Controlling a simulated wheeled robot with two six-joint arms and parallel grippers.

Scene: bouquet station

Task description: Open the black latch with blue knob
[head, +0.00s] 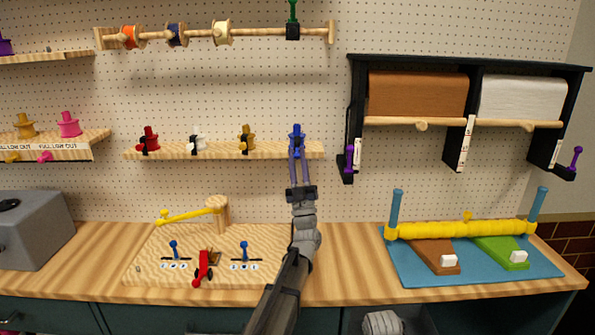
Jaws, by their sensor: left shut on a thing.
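The blue knob (297,134) stands upright near the right end of the narrow wooden shelf on the pegboard. The black latch part under it is mostly hidden behind the gripper fingers, so I cannot tell how far it is turned. My left gripper (297,154) reaches up from below, in front of the shelf edge, and its fingers are shut on the blue knob.
On the same shelf (217,152) stand a red knob (150,134), a white knob (196,143) and a gold knob (246,138). A black paper-roll rack (355,100) hangs to the right. Below are a wooden board (143,256) with levers and a blue mat (406,273).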

